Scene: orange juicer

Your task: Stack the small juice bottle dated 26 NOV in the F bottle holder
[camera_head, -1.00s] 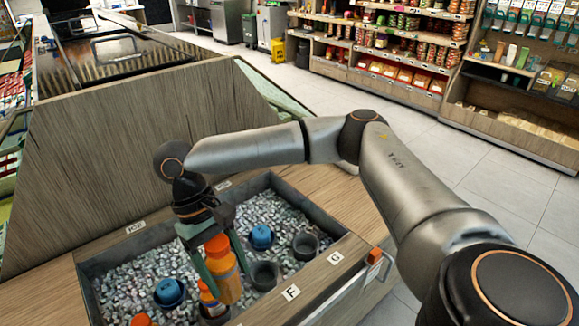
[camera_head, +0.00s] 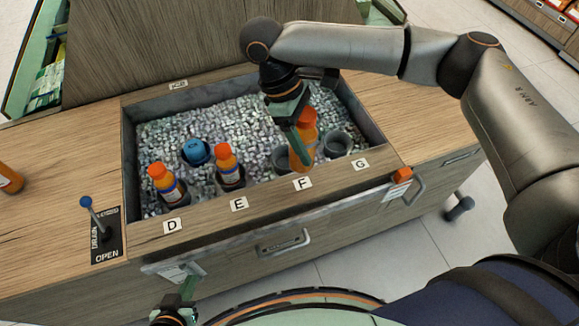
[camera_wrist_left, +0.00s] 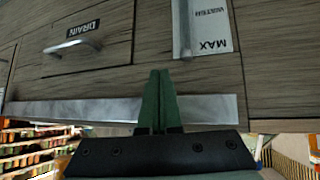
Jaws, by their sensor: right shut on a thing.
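An orange juice bottle (camera_head: 304,146) with an orange cap is held upright by my right gripper (camera_head: 299,145), whose jaws are shut on it. Its date is not legible. The bottle is by the F label (camera_head: 302,183), just right of the grey F holder (camera_head: 281,158) and partly in front of it. I cannot tell whether its base is in the holder or above it. My left gripper (camera_head: 190,284) is low in front of the counter; in the left wrist view its green fingers (camera_wrist_left: 158,98) are together with nothing between them.
Orange-capped bottles stand at D (camera_head: 168,185) and E (camera_head: 229,168). The G holder (camera_head: 338,144) is empty. A blue-capped item (camera_head: 195,151) sits behind in the ice bin (camera_head: 131,165). A drain lever (camera_head: 97,218) stands at left. Drawer handles (camera_head: 285,243) front the counter.

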